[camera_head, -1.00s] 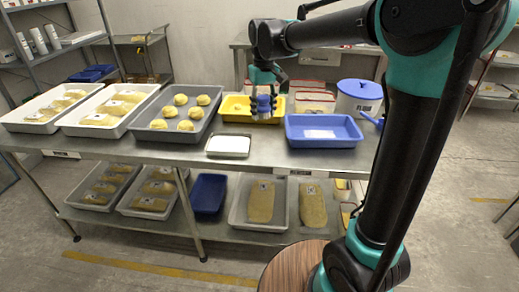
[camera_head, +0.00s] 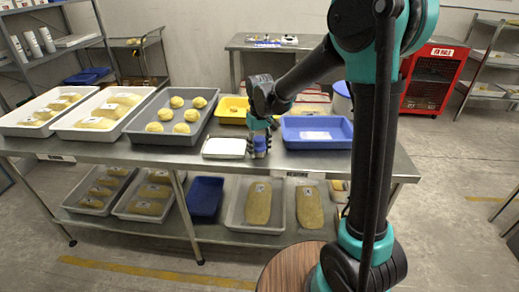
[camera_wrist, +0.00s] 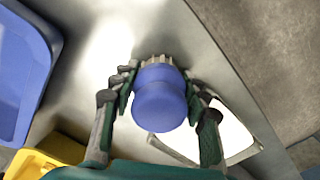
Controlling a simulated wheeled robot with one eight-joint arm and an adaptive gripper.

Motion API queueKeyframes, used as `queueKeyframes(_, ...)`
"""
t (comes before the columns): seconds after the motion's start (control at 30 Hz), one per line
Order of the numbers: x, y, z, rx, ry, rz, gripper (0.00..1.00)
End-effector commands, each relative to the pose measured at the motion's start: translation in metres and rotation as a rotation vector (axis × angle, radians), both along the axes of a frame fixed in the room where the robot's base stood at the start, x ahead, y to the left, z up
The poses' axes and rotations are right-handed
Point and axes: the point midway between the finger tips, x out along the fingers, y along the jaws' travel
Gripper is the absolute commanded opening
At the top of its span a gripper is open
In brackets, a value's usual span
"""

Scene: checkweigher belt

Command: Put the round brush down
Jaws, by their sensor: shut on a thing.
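The round brush has a blue rounded handle (camera_wrist: 160,100) and pale bristles, seen at its far side in the wrist view. My gripper (camera_wrist: 157,95) is shut on it, with fingers on both sides of the handle. In the head view my gripper (camera_head: 259,147) is low over the steel table (camera_head: 300,163), between the white-topped plate (camera_head: 224,147) and the blue tray (camera_head: 317,132). The brush is mostly hidden by the fingers there. I cannot tell whether the bristles touch the table.
The blue tray (camera_wrist: 22,75) and yellow tray (camera_wrist: 62,150) lie left in the wrist view, and the white plate (camera_wrist: 230,135) lies close at lower right. A grey tray of dough balls (camera_head: 150,137) stands further left. Bare steel lies along the front edge.

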Motion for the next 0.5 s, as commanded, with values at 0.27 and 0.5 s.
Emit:
queueKeyframes(0.27,0.0002,0.0001,-0.0010,0.000,0.000,0.000,0.13)
queueKeyframes(0.5,0.0003,0.0002,-0.0026,0.000,0.000,0.000,0.64)
